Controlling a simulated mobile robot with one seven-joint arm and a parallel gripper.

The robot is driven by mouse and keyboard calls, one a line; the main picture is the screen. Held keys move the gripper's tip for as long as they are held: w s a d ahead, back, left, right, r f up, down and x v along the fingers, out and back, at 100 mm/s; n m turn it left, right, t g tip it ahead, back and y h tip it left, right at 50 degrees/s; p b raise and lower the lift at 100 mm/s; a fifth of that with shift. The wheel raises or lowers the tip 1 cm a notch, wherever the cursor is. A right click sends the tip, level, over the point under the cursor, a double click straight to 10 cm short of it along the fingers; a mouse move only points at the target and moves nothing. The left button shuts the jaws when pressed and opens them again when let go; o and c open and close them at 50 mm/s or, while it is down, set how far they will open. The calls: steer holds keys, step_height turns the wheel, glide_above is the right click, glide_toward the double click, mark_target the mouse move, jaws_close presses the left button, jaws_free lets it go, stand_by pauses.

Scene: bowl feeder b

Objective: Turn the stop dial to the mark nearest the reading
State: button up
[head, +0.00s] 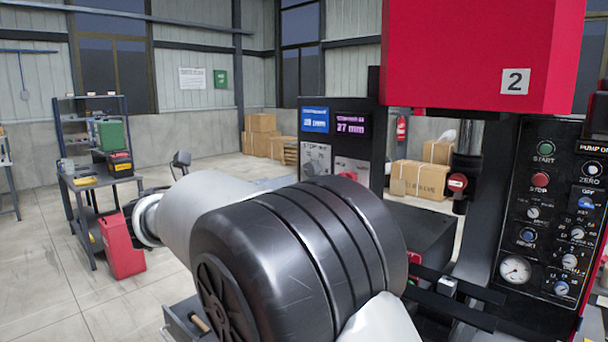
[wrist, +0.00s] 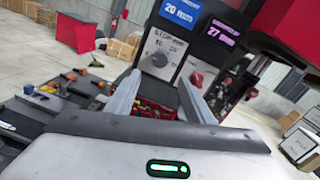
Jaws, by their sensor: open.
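The stop dial (wrist: 158,60) is a round grey knob on a light panel (wrist: 178,48) headed "STOP" in the wrist view. Small marks surround it; its pointer and most numbers are too small to read surely. Above it, a blue display (wrist: 180,12) reads 20 mm and a purple display (wrist: 224,32) reads 27 mm; their headings are blurred. In the head view the dial panel (head: 316,158) shows small, beyond my arm. My gripper (wrist: 160,82) is open and empty, its fingers apart, pointing toward the panel with the dial between them in the picture. No contact shows.
A red knob (wrist: 197,79) sits right of the dial. A red press head (head: 470,50) and a control panel (head: 545,215) stand at the right. A shelf cart (head: 100,170) and red can (head: 121,245) stand left. Cardboard boxes (head: 420,178) lie behind. Floor at left is open.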

mark_target(309, 172)
steer(key=x, duration=1.1)
steer(key=shift+w+d, duration=0.15)
steer(key=shift+w, duration=0.05)
steer(key=c, duration=1)
steer(key=shift+c, duration=0.2)
